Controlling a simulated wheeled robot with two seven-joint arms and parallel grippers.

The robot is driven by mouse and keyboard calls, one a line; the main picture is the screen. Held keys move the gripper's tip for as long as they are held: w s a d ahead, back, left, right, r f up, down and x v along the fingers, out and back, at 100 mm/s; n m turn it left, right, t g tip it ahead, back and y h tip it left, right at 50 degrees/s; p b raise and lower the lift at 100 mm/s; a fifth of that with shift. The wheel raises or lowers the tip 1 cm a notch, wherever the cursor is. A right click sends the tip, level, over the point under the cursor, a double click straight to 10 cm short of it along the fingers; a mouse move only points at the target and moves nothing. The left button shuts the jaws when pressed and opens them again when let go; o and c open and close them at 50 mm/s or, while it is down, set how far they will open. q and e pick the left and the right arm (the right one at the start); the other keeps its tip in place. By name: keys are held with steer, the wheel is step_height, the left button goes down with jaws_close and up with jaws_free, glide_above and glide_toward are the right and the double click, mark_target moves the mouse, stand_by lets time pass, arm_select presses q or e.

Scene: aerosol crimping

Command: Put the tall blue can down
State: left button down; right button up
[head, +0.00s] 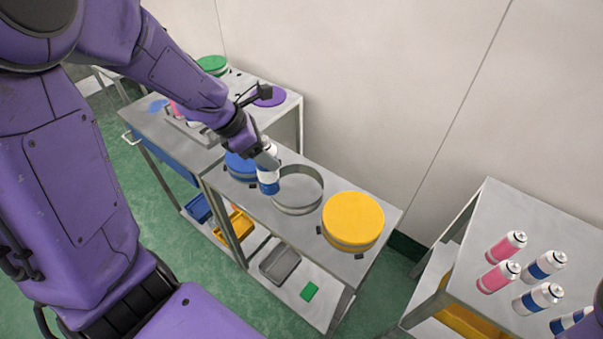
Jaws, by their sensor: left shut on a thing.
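The tall blue can (268,185) has a blue band and pale metal ends. My left gripper (266,161) is shut on it, coming from the upper left. The can is roughly upright, between the blue round lid (238,166) and the open metal ring (298,206) on the metal bench (270,218). The gripper hides part of the can. I cannot tell whether its base touches the bench. My right gripper is out of view.
A yellow round lid (353,218) covers the bench's near end. Pink cans (497,277) and blue-banded cans (538,298) stand on the right table (490,222). A grey tray (281,265) and a yellow bin (234,226) sit on the lower shelf.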

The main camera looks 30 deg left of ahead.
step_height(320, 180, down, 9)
steer(key=b, duration=0.7)
arm_select(q)
steer(key=w+d+f+p, duration=0.1)
steer(key=w+f, duration=0.8)
steer(key=f, duration=0.2)
steer(key=shift+w+d+f, duration=0.15)
steer(key=shift+w+d, duration=0.1)
steer(key=shift+d, duration=0.05)
steer(key=shift+c, duration=1.7)
jaws_free()
steer(key=p+v, duration=0.3)
steer(key=v, duration=0.9)
steer(key=shift+p, duration=0.35)
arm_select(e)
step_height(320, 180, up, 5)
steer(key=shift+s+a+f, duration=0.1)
